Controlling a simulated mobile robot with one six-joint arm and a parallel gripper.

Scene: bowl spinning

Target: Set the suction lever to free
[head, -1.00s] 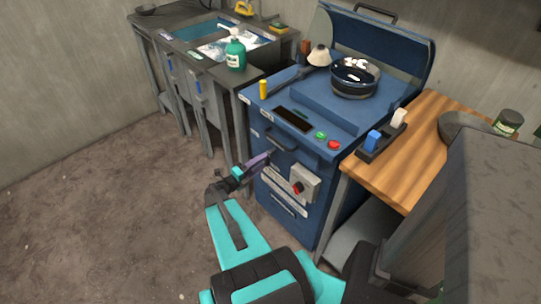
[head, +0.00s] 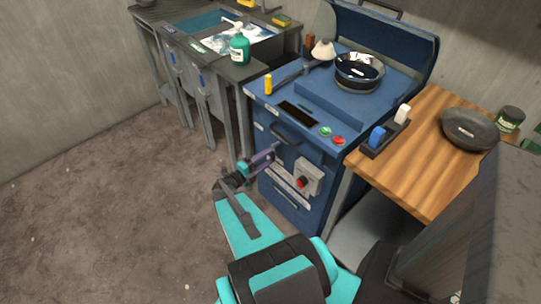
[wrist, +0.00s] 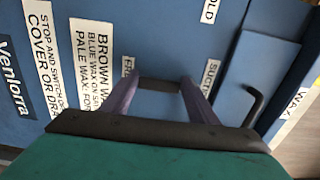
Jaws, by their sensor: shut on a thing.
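The suction lever (wrist: 160,86) shows in the wrist view as a short dark bar between my fingertips, in front of the blue cabinet panel. My gripper (wrist: 158,84) is shut on it, with one purple finger on each side. The label reading FREE (wrist: 128,66) is just left of the fingertips. The SUCTION label (wrist: 211,77) is to the right, and a label ending in OLD (wrist: 209,10) is above. In the head view my gripper (head: 274,155) is at the front of the blue machine (head: 325,115); the lever is too small to make out there.
A grey switch box (head: 309,177) with a red knob juts from the front, right of my gripper. A black bent handle (wrist: 256,105) is close on the right in the wrist view. The left floor is clear.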

